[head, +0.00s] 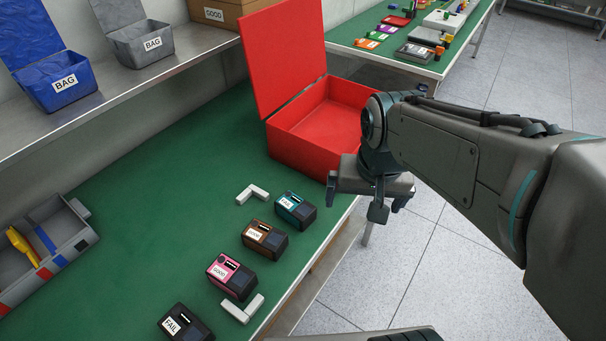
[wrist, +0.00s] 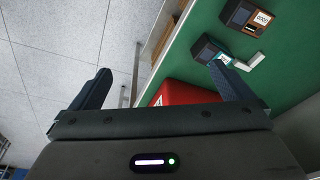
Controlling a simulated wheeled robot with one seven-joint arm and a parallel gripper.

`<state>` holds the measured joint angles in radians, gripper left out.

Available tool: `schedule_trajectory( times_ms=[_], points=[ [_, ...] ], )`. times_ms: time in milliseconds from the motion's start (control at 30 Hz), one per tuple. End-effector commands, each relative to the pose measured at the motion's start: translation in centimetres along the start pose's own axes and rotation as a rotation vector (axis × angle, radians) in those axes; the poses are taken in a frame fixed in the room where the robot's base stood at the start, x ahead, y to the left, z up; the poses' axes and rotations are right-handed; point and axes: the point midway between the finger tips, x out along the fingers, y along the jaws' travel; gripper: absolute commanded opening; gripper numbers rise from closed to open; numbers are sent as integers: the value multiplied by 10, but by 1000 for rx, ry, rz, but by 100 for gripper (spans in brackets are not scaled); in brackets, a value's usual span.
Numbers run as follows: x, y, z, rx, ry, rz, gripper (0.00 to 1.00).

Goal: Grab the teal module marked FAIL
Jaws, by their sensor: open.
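The teal module (head: 295,211) sits on the green worktop near its right edge, with a white label that reads FAIL. My gripper (head: 367,196) is open and empty, to the right of the teal module and apart from it, out past the table edge over the floor side. In the wrist view my gripper (wrist: 160,70) has its two fingers wide apart with nothing between them. The teal module (wrist: 206,49) shows there just beyond the right fingertip, which partly covers it.
A brown module (head: 264,239), a pink module (head: 232,276) and a black FAIL module (head: 185,325) form a row with the teal one. White corner brackets (head: 252,194) (head: 242,308) flank the row. An open red box (head: 312,135) stands behind. A grey tray (head: 75,250) is at left.

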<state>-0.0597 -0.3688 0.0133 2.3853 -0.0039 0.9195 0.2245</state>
Motion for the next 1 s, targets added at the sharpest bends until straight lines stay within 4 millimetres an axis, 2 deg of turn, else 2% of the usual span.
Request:
schedule_trajectory(
  times_ms=[33, 200, 433, 533, 667, 767, 1000],
  points=[
    [7, -11, -14, 43, -24, 2, 100],
    [29, -51, -57, 238, -88, 21, 100],
    [69, -106, -98, 473, -155, 65, 100],
    [82, -123, -107, 541, -172, 82, 100],
    [92, -136, -112, 594, -182, 95, 100],
    [101, -139, -113, 610, -186, 100, 100],
    [145, -137, -103, 613, -188, 102, 100]
  ],
)
